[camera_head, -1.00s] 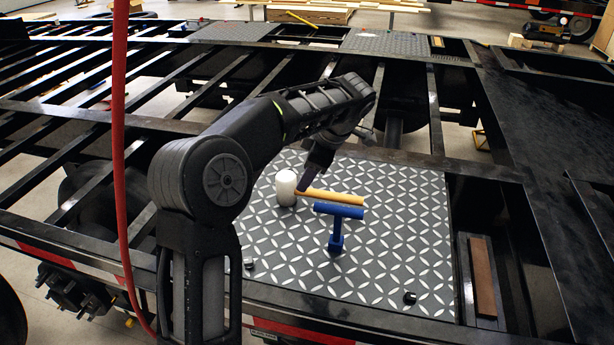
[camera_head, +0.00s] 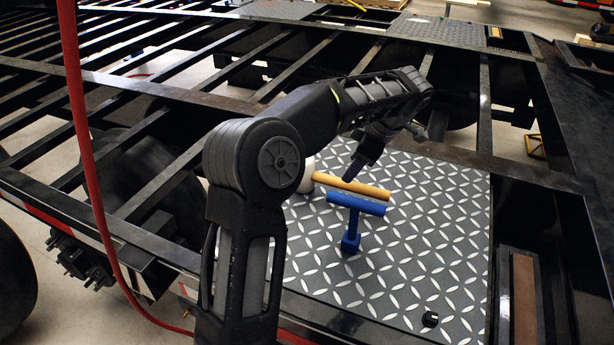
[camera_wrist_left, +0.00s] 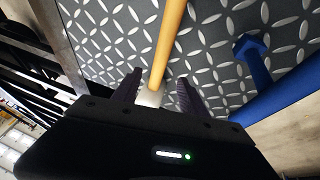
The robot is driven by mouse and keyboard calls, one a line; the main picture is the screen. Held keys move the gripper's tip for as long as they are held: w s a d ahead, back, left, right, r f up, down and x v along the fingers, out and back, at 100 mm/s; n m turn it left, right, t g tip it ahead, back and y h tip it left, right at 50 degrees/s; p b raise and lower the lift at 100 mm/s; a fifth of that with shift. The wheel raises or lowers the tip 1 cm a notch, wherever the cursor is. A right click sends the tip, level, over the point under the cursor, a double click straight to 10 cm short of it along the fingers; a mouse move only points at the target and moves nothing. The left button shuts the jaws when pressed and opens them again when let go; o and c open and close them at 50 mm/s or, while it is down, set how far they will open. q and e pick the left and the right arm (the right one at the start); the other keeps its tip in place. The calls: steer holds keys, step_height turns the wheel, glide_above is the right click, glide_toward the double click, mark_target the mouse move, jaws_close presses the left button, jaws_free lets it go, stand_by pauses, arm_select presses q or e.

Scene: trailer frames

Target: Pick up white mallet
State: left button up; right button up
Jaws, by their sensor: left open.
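The white mallet lies on the diamond-patterned plate. Its tan handle (camera_head: 352,185) shows in the head view, and its white head (camera_head: 306,178) is partly hidden behind my left arm. My left gripper (camera_head: 352,178) is open, pointing down by the handle. In the left wrist view, the handle (camera_wrist_left: 168,45) runs down between the fingers of the left gripper (camera_wrist_left: 160,77), and a bit of the white head (camera_wrist_left: 150,97) shows between them. I cannot tell whether the fingers touch it. My right gripper is not in view.
A blue mallet-shaped tool (camera_head: 354,205) lies close beside the handle; it also shows in the left wrist view (camera_wrist_left: 256,68). The patterned plate (camera_head: 400,270) has free room to the right. Black trailer beams with open gaps surround it. A red hose (camera_head: 82,160) hangs at the left.

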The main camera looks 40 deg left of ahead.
mark_target(342, 184)
arm_select(q)
steer(key=shift+x, duration=1.3)
steer(key=p+x, duration=0.2)
steer(key=x, duration=0.2)
steer(key=shift+w+a+f, duration=0.1)
steer(key=shift+a+f, duration=0.15)
steer(key=shift+f, duration=0.3)
jaws_close()
